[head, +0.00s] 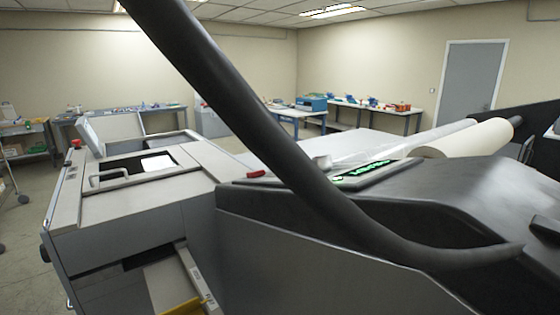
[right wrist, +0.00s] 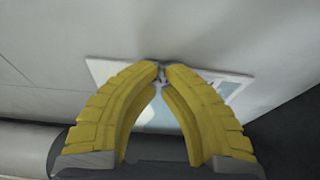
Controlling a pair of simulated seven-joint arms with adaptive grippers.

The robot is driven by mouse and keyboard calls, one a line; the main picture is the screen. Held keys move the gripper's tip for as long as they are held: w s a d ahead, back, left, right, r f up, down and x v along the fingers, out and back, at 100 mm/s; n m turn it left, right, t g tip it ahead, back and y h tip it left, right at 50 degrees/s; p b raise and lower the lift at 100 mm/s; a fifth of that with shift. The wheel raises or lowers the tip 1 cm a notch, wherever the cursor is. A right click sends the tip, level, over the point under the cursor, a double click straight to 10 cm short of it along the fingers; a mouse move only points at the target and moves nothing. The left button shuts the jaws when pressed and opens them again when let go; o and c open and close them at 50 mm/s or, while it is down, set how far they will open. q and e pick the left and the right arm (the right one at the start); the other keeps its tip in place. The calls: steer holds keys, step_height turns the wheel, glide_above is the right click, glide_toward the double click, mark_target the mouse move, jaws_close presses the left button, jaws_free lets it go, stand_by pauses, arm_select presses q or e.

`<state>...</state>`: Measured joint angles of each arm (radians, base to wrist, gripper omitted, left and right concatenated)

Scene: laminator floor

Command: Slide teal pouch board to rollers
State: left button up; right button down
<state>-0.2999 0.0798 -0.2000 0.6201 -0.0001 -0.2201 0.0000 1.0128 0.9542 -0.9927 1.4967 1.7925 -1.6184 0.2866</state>
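In the right wrist view a flat, white-edged board (right wrist: 234,84) with a pale blue-teal middle lies on a light surface, mostly hidden by my right gripper (right wrist: 160,71). The gripper's yellow fingers bow outward and their tips meet over the board, near its upper edge. I see no clear grip on the board, and cannot tell whether the tips touch it. I cannot make out the board in the head view. Large pale rolls (head: 468,138) lie at the right of the laminator (head: 130,192). My left gripper is not identifiable in the head view.
A thick dark curved tube crosses the head view and hides part of the machine. A panel with green markings (head: 366,172) and a small red part (head: 256,173) sit near the middle. A handle (head: 108,178) stands on the left top. Workbenches (head: 380,108) line the back.

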steer(key=shift+w+a, duration=0.6)
steer(key=shift+w, duration=0.25)
stand_by(0.7)
steer(key=shift+s+d, duration=0.4)
steer(key=shift+s, duration=0.05)
stand_by(0.8)
steer(key=shift+v, duration=3.15)
steer(key=shift+s, duration=0.1)
